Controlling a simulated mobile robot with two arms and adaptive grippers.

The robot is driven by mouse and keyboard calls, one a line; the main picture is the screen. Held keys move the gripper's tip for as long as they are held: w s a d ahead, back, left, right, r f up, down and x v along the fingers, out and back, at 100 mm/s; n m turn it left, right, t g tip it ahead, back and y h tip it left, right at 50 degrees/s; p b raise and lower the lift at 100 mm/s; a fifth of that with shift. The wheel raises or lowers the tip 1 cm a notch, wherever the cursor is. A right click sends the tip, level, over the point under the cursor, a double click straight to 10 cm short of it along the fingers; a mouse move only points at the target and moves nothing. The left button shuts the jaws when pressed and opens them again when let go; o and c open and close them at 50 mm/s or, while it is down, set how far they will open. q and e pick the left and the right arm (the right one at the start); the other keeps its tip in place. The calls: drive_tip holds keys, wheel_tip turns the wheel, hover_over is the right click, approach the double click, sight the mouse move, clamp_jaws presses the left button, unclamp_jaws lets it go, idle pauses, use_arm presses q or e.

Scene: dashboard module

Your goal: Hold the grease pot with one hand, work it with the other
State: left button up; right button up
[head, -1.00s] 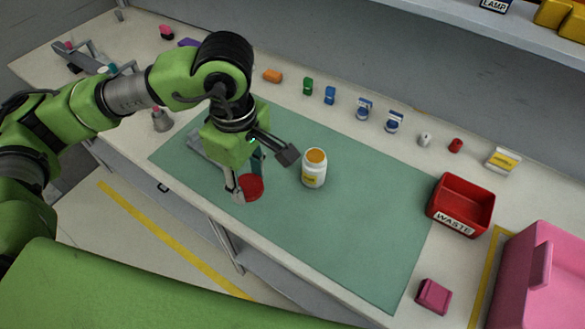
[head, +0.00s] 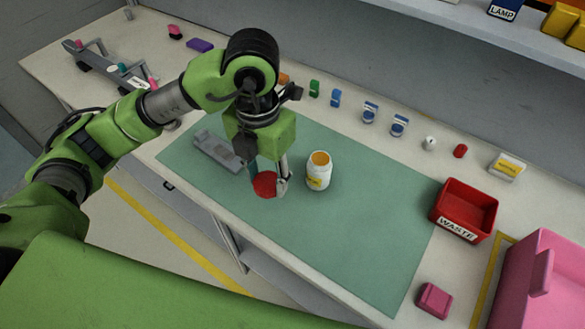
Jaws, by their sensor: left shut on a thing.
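The grease pot (head: 318,175) is a white jar with a yellow label. It stands upright on the green mat (head: 330,240), and its open top shows an orange inside. My left gripper (head: 267,180) is just left of the pot, pointing down over the mat. It is shut on a red round disc (head: 265,185), which looks like a lid. Whether the disc touches the mat I cannot tell. Nothing is holding the pot. My right gripper is not in view.
A grey flat part (head: 215,150) lies on the mat behind my left gripper. A red waste bin (head: 464,209), a pink box (head: 434,300) and a large pink crate (head: 535,275) are at the right. Small coloured items line the back.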

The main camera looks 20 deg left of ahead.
use_arm(q)
drive_tip(key=w+a+f+p, duration=0.2)
drive_tip(key=w+a+f, duration=0.15)
drive_tip(key=w, duration=0.55)
hover_over(272, 169)
drive_tip(key=f, duration=0.5)
drive_tip(key=shift+s+d+f+p, duration=0.15)
drive_tip(key=shift+s+f+p, duration=0.15)
drive_tip(key=shift+s, duration=0.1)
drive_tip(key=shift+w+f, duration=0.15)
wheel_tip(272, 169, down, 3)
drive_tip(key=shift+w+p, duration=0.15)
drive_tip(key=shift+p, duration=0.75)
drive_tip(key=shift+f, duration=0.2)
drive_tip(key=shift+f, duration=0.1)
